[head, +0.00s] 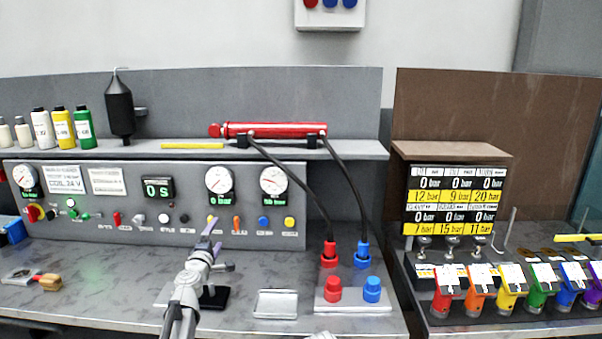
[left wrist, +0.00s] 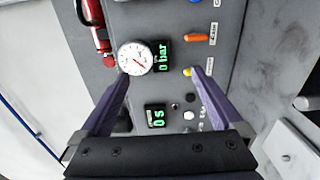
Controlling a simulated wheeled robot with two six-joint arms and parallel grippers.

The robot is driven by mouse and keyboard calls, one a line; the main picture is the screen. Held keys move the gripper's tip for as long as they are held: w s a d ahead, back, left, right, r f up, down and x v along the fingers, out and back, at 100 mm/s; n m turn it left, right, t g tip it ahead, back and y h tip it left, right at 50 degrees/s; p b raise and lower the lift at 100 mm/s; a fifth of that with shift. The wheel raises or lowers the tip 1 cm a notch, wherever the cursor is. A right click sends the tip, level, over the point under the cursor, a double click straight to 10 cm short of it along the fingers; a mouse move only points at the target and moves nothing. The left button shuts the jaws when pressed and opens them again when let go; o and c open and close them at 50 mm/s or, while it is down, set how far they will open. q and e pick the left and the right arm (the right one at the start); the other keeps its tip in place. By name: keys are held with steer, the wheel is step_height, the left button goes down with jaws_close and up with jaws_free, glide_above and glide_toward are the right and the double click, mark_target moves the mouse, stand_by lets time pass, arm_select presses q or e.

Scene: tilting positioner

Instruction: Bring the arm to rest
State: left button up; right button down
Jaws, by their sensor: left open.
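My left arm comes in from the bottom of the head view. Its left gripper (head: 213,228) is raised above the bench in front of the grey control panel (head: 130,232). In the left wrist view the two purple fingers of the left gripper (left wrist: 162,82) are spread apart with nothing between them. Beyond them show a round gauge (left wrist: 136,58), green displays and coloured knobs of the panel. I cannot tell how close the fingertips are to the panel. My right gripper is not in view.
A silver tray (head: 276,304) lies on the bench right of my arm. Red and blue connectors (head: 331,255) with black hoses stand on a plate further right. A red cylinder (head: 272,129) lies on the shelf. Coloured valves (head: 510,285) fill the right bench. The bench's left part is mostly clear.

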arm_select(q)
steer(key=s+d+f+m+g+h, duration=0.6)
steer(key=s+d+f+m+g, duration=0.3)
steer(key=s+d+f+m, duration=0.6)
steer(key=s+a+f+m+g+y, duration=0.1)
steer(key=s+a+f+g+y, duration=0.25)
steer(key=s, duration=0.65)
steer(key=s+a+f+m+g+y, duration=0.25)
steer(key=s+g, duration=0.25)
steer(key=s, duration=0.4)
steer(key=s+d+f+m+y+b, duration=0.1)
steer(key=s+d+f, duration=0.1)
steer(key=d, duration=0.3)
steer(key=s+d+f+m+b, duration=0.1)
steer(key=s+d+m+b, duration=0.1)
steer(key=s+d, duration=0.2)
steer(key=shift+d+f+g+y, duration=0.35)
steer(key=shift+d+f+y, duration=0.05)
steer(key=shift+d, duration=0.85)
